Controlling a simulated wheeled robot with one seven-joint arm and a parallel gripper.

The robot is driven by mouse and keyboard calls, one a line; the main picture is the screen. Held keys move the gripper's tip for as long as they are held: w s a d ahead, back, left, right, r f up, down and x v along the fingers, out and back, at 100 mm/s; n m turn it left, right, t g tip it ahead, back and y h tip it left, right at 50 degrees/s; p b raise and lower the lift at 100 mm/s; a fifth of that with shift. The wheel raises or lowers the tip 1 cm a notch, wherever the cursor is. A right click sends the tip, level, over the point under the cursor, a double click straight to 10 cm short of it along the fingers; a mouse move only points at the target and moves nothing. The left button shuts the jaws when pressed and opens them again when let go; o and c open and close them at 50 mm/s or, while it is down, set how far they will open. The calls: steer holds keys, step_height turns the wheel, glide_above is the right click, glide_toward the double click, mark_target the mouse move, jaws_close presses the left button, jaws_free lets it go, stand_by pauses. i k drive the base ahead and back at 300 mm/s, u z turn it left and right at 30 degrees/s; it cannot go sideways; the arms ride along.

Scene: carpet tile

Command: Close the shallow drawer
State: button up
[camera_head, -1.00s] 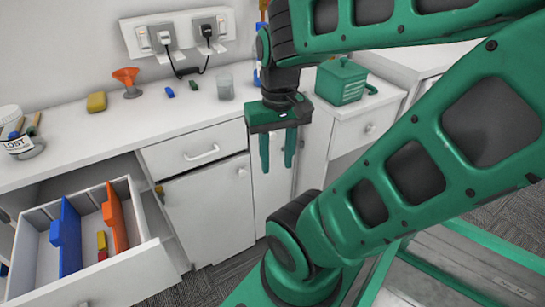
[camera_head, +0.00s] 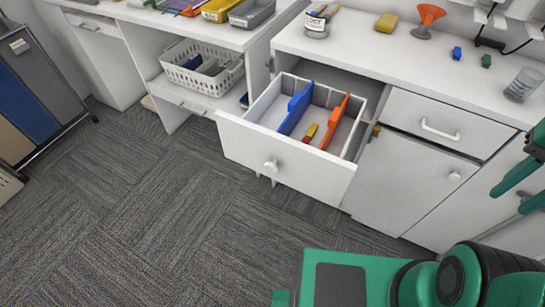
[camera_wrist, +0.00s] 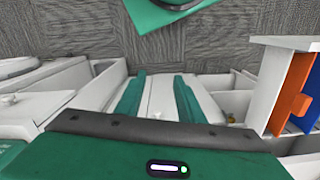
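One drawer (camera_head: 312,178) stands pulled out from the white cabinet in the head view. It has a round knob (camera_head: 271,165) on its white front. Inside are a blue divider (camera_head: 296,108), an orange divider (camera_head: 335,122) and small red and yellow pieces (camera_head: 309,133). In the wrist view its blue and orange dividers show at the right edge. My gripper (camera_head: 506,202) is at the right edge of the head view, partly cut off, right of the drawer and apart from it. In the wrist view my gripper (camera_wrist: 160,76) has its fingers apart, with nothing held between them.
A shut drawer with a bar handle (camera_head: 440,130) sits above a cabinet door (camera_head: 405,175), right of the open drawer. A white basket (camera_head: 201,68) stands on a shelf to the left. A folding panel (camera_head: 35,85) stands far left. The carpet before the drawer is clear.

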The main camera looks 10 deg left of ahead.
mark_target(251, 141)
steer(key=u, duration=2.55)
steer(key=k, duration=0.45)
steer(key=z, duration=2.5)
